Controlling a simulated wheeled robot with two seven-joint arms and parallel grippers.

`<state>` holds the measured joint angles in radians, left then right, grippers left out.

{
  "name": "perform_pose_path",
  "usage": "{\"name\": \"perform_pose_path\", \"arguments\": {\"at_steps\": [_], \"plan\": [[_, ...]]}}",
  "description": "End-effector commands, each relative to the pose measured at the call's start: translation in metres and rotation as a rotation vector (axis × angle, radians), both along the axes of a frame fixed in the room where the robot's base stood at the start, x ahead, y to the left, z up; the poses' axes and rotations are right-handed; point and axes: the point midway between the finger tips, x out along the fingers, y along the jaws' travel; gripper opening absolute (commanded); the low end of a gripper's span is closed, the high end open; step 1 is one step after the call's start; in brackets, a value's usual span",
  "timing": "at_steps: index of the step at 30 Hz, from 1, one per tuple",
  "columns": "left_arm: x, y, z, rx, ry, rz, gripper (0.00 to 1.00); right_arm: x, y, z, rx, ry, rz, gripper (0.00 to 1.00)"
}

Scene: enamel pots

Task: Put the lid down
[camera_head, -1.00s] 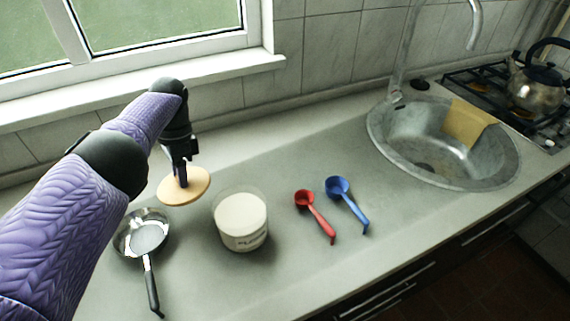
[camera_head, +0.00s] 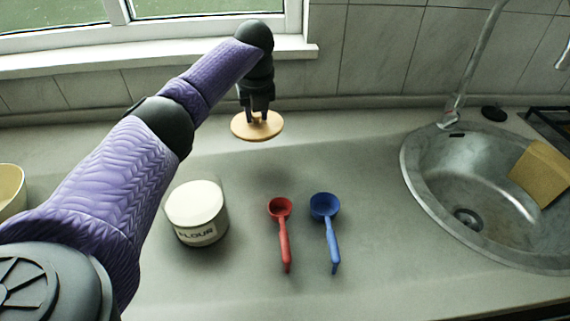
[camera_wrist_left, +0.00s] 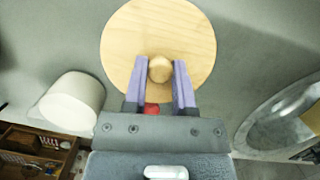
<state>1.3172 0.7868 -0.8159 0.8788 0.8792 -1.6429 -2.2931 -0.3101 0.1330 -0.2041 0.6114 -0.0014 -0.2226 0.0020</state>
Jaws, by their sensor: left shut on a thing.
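My left gripper (camera_head: 257,115) is shut on the knob of a round light-wood lid (camera_head: 243,130). It holds the lid above the counter, behind the two scoops and near the back wall. The lid fills the top of the left wrist view (camera_wrist_left: 125,40), with its knob (camera_wrist_left: 160,69) between the two purple fingers. The flour canister (camera_head: 197,213) stands on the counter to the front left of the lid; it also shows in the left wrist view (camera_wrist_left: 72,101). My right gripper is out of view.
A red scoop (camera_head: 283,235) and a blue scoop (camera_head: 329,225) lie in front of the lid. A sink (camera_head: 425,185) with a yellow cloth (camera_head: 541,172) is at right. A cream pot (camera_head: 10,190) is partly visible at far left. The counter (camera_head: 350,150) between lid and sink is clear.

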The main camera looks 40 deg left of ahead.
Motion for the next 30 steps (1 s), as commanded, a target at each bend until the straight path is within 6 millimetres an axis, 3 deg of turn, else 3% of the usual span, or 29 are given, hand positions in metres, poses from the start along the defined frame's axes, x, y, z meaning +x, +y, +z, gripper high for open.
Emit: {"name": "perform_pose_path", "arguments": {"at_steps": [4, 15, 25, 26, 30], "plan": [[0.0, 0.001, -0.016, -0.001, 0.0, -0.03, 0.0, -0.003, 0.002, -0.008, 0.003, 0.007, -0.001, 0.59], [0.0, 0.001, -0.097, -0.002, 0.002, -0.029, 0.0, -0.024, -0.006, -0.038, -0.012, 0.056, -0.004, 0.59], [0.0, 0.001, -0.101, -0.002, -0.002, -0.027, 0.0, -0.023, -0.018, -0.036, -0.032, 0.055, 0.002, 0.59], [0.0, 0.001, -0.101, -0.002, -0.002, -0.027, 0.37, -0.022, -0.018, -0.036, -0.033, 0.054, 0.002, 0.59], [0.0, 0.001, -0.101, -0.002, -0.002, -0.027, 0.67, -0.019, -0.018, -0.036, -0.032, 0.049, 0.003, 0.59]]}}
